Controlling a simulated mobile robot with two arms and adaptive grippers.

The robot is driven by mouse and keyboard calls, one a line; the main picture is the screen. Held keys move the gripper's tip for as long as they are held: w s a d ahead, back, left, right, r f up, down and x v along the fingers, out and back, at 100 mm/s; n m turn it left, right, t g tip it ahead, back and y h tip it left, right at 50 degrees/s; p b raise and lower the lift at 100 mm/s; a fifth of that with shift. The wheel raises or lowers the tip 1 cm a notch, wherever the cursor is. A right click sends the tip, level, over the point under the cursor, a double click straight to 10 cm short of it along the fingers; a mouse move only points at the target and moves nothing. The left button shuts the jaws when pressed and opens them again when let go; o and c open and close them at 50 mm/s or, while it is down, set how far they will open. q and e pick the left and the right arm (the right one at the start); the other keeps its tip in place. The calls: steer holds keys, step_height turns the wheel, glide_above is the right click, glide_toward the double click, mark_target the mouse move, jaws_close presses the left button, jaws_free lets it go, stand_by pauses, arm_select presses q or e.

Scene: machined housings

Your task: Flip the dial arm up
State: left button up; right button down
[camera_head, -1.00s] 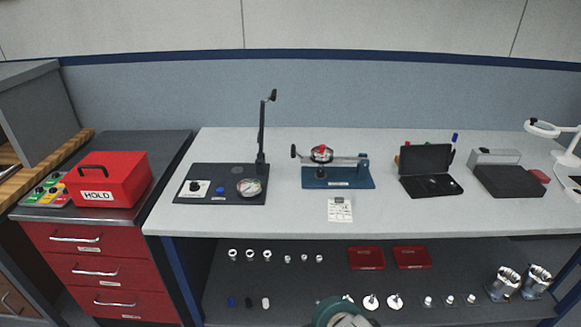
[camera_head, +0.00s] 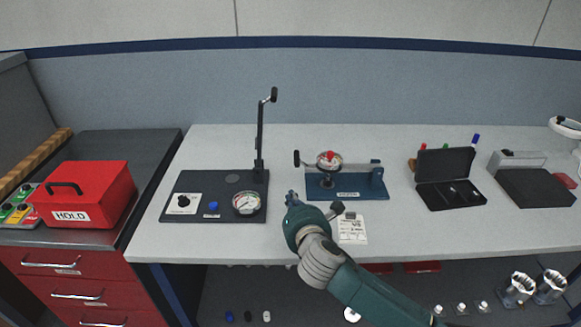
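The dial arm (camera_head: 350,165) lies level across a blue fixture (camera_head: 360,192) on the bench. It carries a round dial with a red centre (camera_head: 329,161), has a black knob (camera_head: 297,158) at its left end, and meets a blue post at its right. My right gripper (camera_head: 314,204) is in front of and below the knob, over the bench near its front edge. Its two fingertips are spread apart with nothing between them, and it is apart from the arm. My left gripper is not in view.
A black base (camera_head: 235,208) with a gauge and an upright arm (camera_head: 260,130) stands left of the fixture. A white label card (camera_head: 352,230) lies in front of it. An open black case (camera_head: 447,185) is to the right. A red HOLD box (camera_head: 85,190) is far left.

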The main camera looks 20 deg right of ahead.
steer(key=shift+s+r, duration=0.3)
steer(key=shift+s, duration=0.15)
steer(key=shift+w+f, duration=0.1)
steer(key=shift+w, duration=0.2)
steer(key=x, duration=0.9)
steer(key=shift+f, duration=0.1)
steer(key=r+p, duration=0.1)
steer(key=d+r+p, duration=0.1)
steer(key=shift+w+d+r, duration=0.1)
steer(key=shift+d+r, duration=0.15)
steer(key=shift+d, duration=0.1)
steer(key=shift+d+r, duration=0.3)
steer(key=shift+r, duration=0.1)
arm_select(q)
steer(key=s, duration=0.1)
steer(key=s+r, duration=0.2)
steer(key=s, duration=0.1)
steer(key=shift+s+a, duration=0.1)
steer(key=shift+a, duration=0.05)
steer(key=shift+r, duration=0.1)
